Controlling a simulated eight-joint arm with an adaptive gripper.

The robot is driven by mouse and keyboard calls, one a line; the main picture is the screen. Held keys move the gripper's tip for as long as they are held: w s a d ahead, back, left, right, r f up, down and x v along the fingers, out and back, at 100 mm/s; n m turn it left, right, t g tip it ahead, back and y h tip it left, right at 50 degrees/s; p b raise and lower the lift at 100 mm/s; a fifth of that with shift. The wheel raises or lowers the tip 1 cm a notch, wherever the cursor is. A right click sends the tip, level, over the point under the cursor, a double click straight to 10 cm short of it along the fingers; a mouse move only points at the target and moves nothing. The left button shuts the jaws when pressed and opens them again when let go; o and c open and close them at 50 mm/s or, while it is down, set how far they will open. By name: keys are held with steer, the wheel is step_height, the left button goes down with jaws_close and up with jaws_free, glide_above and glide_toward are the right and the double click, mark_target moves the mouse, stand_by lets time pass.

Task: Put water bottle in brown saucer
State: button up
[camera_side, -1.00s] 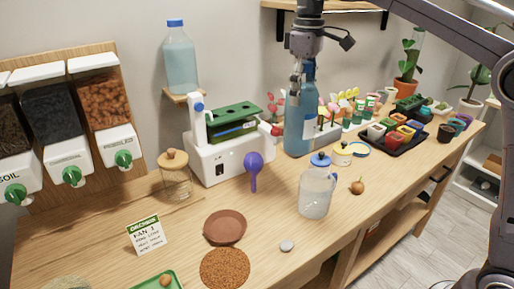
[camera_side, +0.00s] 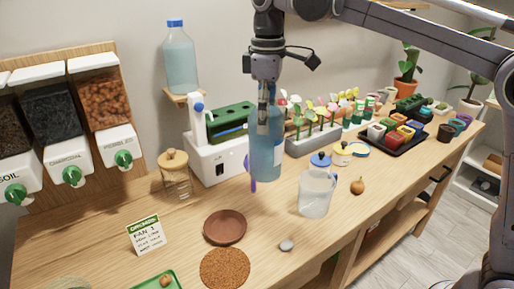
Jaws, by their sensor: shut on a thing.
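The water bottle (camera_side: 266,148) is tall, blue and upright, with a pale label on its right side. My gripper (camera_side: 265,92) is shut on its upper part and holds it from above. The bottle seems to be off the table, in front of the white machine's right end. The brown saucer (camera_side: 225,228) is a shallow round dish on the wooden table, below and left of the bottle. It looks empty. The bottle hides most of a purple scoop (camera_side: 253,186).
A glass jar (camera_side: 176,175), a small sign (camera_side: 146,234) and a brown granular disc (camera_side: 225,268) surround the saucer. A grey pebble (camera_side: 286,245) lies right of it. Table between bottle and saucer is clear.

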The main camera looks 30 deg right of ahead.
steer(key=a+f, duration=1.1)
steer(key=f, duration=0.2)
steer(key=shift+w+a, duration=0.3)
steer(key=shift+w, duration=0.15)
steer(key=shift+f, duration=0.25)
steer(key=o, duration=1.8)
